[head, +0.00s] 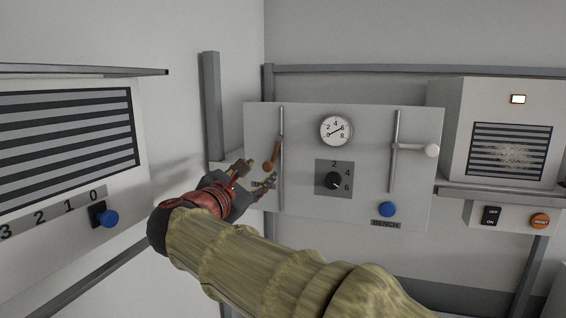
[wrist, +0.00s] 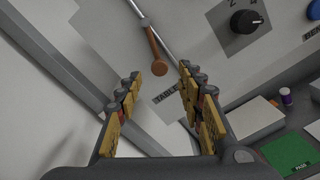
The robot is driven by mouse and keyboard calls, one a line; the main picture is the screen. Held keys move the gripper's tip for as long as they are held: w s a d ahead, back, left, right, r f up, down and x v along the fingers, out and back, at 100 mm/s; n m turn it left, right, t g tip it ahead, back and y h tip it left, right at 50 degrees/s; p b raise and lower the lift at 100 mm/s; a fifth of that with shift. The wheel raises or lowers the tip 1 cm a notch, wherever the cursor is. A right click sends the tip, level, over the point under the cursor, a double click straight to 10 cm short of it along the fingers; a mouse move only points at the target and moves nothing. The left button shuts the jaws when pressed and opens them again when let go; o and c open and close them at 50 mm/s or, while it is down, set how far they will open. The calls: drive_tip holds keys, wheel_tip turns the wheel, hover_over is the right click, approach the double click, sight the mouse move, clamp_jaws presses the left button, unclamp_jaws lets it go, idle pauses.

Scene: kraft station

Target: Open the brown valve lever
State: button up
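The brown valve lever (head: 276,151) is a short bar with a round knob at its lower end. It joins a thin vertical pipe (head: 282,190) on the left of the grey panel and slants down and left from it. In the wrist view the lever (wrist: 154,46) points toward my gripper, at a small angle to the pipe. My gripper (head: 256,175) is open and empty, just below the lever's knob in the picture. In the wrist view the knob lies just beyond the gap between my yellow-padded fingertips (wrist: 160,78). I see no contact.
The panel (head: 305,165) also holds a gauge (head: 336,131), a black dial (head: 334,180), a blue knob (head: 387,209) and a white-knobbed lever (head: 415,148) on another pipe. A grey post (head: 212,105) stands left of the panel. A striped unit (head: 65,130) is at far left.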

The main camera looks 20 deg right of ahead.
sight(267, 166)
drive_tip(key=shift+w+d+f+n+p, duration=0.1)
drive_tip(key=shift+w+d+n+p, duration=0.15)
drive_tip(key=shift+w+d+n, duration=0.7)
drive_tip(key=shift+w+d+r+n+p, duration=0.15)
drive_tip(key=shift+w+d+n, duration=0.4)
drive_tip(key=shift+w+n, duration=0.85)
drive_tip(key=shift+w+d+f+n+p, duration=0.15)
drive_tip(key=shift+w+d+n+p, duration=0.15)
drive_tip(key=shift+w+d+n, duration=0.65)
drive_tip(key=shift+a+n, duration=0.2)
drive_tip(key=shift+n, duration=0.1)
drive_tip(key=shift+c, duration=0.2)
clamp_jaws()
